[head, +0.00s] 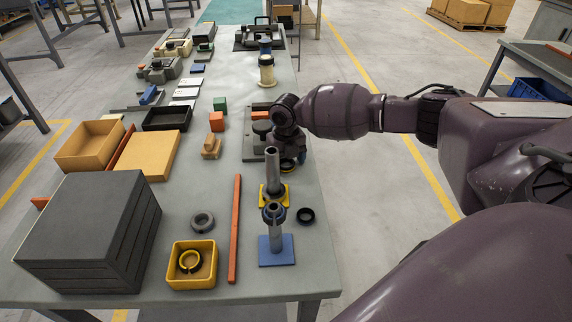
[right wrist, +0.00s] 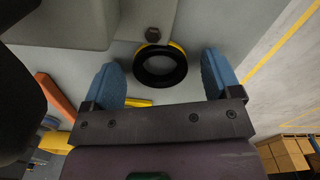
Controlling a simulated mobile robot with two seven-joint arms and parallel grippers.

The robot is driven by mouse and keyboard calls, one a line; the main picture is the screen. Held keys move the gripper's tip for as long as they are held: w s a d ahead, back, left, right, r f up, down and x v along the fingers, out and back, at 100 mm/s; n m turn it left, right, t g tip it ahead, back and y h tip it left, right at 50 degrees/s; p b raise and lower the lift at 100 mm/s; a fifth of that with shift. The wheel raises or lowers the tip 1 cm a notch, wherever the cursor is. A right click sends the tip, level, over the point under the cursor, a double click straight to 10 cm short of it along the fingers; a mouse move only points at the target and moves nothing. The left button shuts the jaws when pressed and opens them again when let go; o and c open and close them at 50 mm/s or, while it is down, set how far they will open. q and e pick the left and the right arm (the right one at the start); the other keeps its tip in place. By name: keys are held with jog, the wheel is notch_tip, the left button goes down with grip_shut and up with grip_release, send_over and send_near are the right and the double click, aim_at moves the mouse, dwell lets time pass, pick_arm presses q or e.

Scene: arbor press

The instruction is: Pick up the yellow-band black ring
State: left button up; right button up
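The yellow-band black ring (right wrist: 160,84) lies flat on the grey table in the right wrist view, with yellow showing at its edge. In the head view this ring (head: 288,167) is partly covered by my right gripper (head: 291,152), which is above it. In the right wrist view my right gripper (right wrist: 166,82) is open, its two blue fingers apart on either side of the ring. I see no contact between fingers and ring. My left gripper is not in view.
A post on a yellow base (head: 273,170) and a post on a blue base (head: 275,250) stand nearby. Another black ring (head: 306,215) lies to their right. A press (head: 254,148) is beside the gripper. A yellow tray (head: 192,283) and an orange bar (head: 235,230) are nearer the front.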

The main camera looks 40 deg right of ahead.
jog(key=c, duration=1)
